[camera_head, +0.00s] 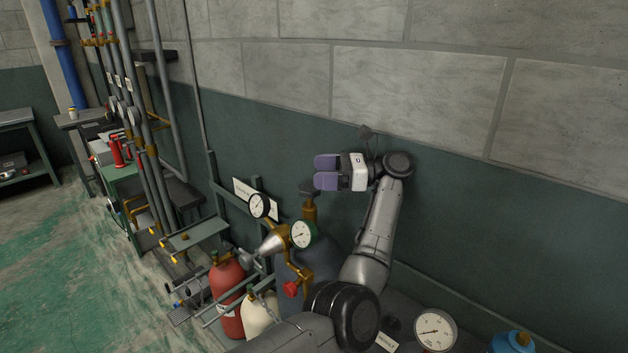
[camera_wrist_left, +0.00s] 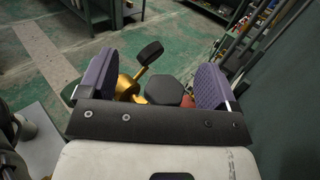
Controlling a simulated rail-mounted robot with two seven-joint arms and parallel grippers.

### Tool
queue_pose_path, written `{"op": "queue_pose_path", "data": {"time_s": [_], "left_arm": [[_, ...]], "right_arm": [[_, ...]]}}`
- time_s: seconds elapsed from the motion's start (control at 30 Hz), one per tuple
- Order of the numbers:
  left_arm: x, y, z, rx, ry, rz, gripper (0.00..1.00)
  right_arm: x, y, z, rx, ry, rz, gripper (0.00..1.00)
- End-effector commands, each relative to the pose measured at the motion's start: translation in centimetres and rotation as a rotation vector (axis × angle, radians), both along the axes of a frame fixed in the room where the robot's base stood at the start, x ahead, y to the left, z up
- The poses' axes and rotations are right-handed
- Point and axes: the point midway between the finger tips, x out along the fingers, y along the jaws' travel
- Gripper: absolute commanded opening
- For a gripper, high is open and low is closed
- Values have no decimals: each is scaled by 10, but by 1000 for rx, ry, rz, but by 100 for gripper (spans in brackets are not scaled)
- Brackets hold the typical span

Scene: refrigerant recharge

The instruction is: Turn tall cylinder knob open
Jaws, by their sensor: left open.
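The tall cylinder (camera_head: 322,256) is dark blue-grey and stands against the green wall, partly hidden by my left arm. It has a brass valve (camera_head: 309,208) with a dark knob (camera_head: 308,189) on top. My left gripper (camera_head: 317,171), with purple pads, is open and empty just above and right of the knob in the head view. In the left wrist view the dark, many-sided knob (camera_wrist_left: 163,90) shows between the spread fingers (camera_wrist_left: 152,80), nearer the right one. I cannot tell whether either finger touches it. My right gripper is not in view.
Two gauges (camera_head: 303,234) (camera_head: 259,205) and a brass regulator with a red knob (camera_head: 291,289) sit left of and in front of the valve. A red cylinder (camera_head: 227,290) and a cream one (camera_head: 259,316) stand lower left. The wall (camera_head: 470,210) is close behind my gripper.

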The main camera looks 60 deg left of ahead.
Motion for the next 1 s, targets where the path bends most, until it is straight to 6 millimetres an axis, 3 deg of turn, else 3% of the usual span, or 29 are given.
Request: {"op": "queue_pose_path", "data": {"time_s": [0.2, 0.5, 1.0], "left_arm": [[12, -39, 26, 1, -3, -1, 84], [22, -74, 47, -2, -2, 0, 84], [25, -83, 52, 0, -1, 2, 84]], "right_arm": [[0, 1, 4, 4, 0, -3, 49], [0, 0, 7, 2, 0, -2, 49], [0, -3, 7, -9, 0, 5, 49]]}}
